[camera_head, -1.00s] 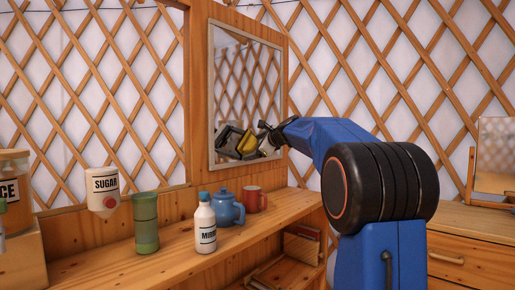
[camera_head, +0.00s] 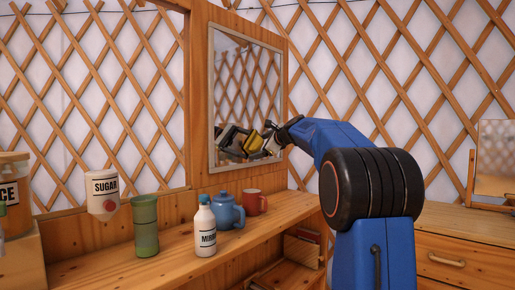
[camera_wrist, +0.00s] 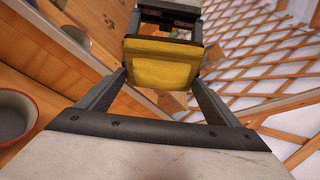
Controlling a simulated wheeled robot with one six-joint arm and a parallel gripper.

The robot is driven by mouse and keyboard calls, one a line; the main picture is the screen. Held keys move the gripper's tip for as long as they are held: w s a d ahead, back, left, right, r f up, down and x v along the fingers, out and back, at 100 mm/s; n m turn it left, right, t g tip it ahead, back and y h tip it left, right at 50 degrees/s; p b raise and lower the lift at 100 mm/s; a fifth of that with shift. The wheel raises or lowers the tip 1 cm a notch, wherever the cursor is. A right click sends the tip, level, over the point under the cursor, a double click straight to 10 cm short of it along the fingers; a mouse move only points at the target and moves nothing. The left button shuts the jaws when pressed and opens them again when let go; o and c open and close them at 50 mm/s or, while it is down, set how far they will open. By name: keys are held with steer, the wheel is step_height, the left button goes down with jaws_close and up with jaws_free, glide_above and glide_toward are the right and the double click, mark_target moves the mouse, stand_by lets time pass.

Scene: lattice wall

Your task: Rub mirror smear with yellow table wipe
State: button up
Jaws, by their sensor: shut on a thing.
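The yellow table wipe (camera_wrist: 160,68) is between the two fingers of my gripper (camera_wrist: 160,80) in the wrist view, and the gripper is shut on it. The wipe is at the mirror's surface; I cannot tell whether it presses on the glass. In the head view my gripper (camera_head: 272,138) is at the lower right of the framed mirror (camera_head: 246,85). Yellow also shows there, with a dark reflection of the gripper to its left. I cannot make out a smear on the glass; the gripper and wipe cover part of it.
Below the mirror, the wooden shelf (camera_head: 120,265) holds a blue teapot (camera_head: 228,211), a red mug (camera_head: 255,203), a milk bottle (camera_head: 205,228) and a green tumbler (camera_head: 146,228). A sugar container (camera_head: 102,193) is behind them. A drawer unit (camera_head: 465,250) stands at right.

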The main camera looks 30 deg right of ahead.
mark_target(252, 147)
steer(key=d, duration=0.1)
steer(key=w+d, duration=0.1)
steer(key=d, duration=0.2)
steer(key=shift+w, duration=0.3)
steer(key=shift+a, duration=0.1)
steer(key=shift+s+a, duration=0.45)
steer(key=shift+a, duration=0.75)
steer(key=shift+s+a, duration=0.5)
steer(key=shift+a, duration=0.75)
steer(key=shift+s+a, duration=0.45)
steer(key=shift+a, duration=0.75)
steer(key=shift+s+d, duration=0.35)
steer(key=shift+s, duration=0.6)
steer(key=shift+s+d, duration=0.35)
steer(key=shift+s, duration=0.55)
steer(key=shift+s+d, duration=0.35)
steer(key=shift+s, duration=0.6)
steer(key=shift+s, duration=0.1)
